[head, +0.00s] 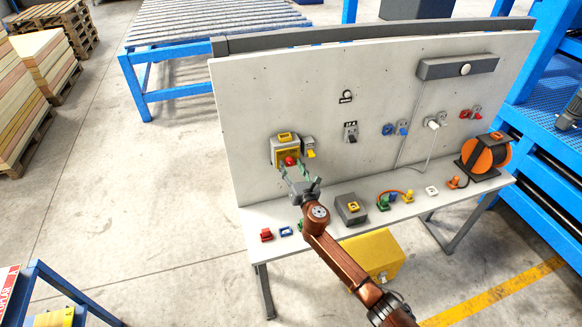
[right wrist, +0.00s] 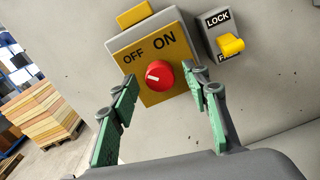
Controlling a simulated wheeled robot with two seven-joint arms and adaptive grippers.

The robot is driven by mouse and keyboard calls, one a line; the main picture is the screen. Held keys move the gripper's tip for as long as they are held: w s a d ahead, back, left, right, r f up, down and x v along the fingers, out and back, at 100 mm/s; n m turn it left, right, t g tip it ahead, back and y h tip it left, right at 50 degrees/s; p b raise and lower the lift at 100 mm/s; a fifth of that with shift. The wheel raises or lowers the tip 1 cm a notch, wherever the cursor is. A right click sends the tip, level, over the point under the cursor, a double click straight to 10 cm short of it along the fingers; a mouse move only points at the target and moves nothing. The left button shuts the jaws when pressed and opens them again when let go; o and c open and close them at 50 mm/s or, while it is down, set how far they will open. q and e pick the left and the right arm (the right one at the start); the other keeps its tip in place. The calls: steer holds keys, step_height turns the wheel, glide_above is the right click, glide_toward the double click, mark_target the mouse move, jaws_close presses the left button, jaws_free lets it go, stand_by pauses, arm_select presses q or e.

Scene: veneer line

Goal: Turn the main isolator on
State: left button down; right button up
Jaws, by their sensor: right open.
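The main isolator (head: 287,152) is a yellow plate with a red knob on the upright board. The right wrist view shows its red knob (right wrist: 159,75) close up, with OFF and ON printed above. The knob's white mark points left, towards the OFF side. My right gripper (head: 297,174) is open in front of the isolator. In the right wrist view its green fingers lie on either side of the knob, apart from it. A grey LOCK box with a yellow lever (right wrist: 231,45) is right of the isolator; the lever partly covers the lower word. My left gripper is not in view.
The board also carries a black-handled switch (head: 351,133), blue and red sockets and a white plug (head: 433,124). The shelf below holds small coloured connectors, a grey box (head: 351,209) and an orange cable reel (head: 484,157). A yellow bin (head: 375,256) stands underneath.

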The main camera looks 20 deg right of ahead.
steer(key=shift+w, duration=0.2)
steer(key=c, duration=1.2)
